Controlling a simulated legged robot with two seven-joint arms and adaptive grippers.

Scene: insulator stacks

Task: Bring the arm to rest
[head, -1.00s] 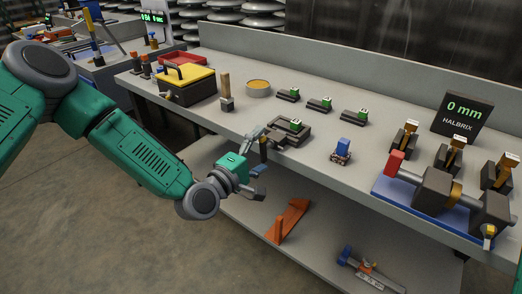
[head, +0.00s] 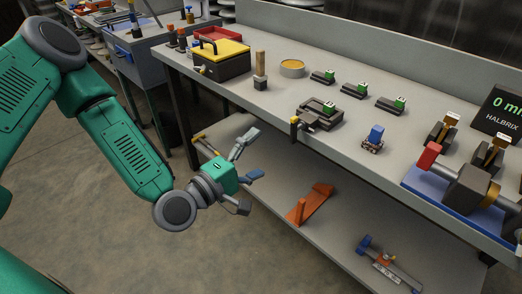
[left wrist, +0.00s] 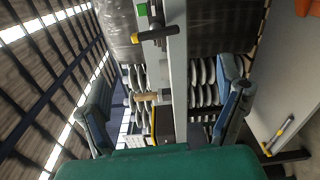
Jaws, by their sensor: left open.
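My left arm (head: 130,145) comes in from the left, green with grey joints. My left gripper (head: 249,182) is open and empty. In the head view it hangs in front of the workbench (head: 235,92), below the top's front edge and over the lower shelf's edge, apart from both. Its fingers also show spread in the left wrist view (left wrist: 165,112), with nothing between them. My right gripper is not in view.
On the bench are a black vise (head: 320,114), a toolbox with yellow lid (head: 222,50), a blue block piece (head: 375,134) and a clamp fixture on a blue base (head: 420,191). An orange bracket (head: 311,204) lies on the lower shelf. Floor to the left is clear.

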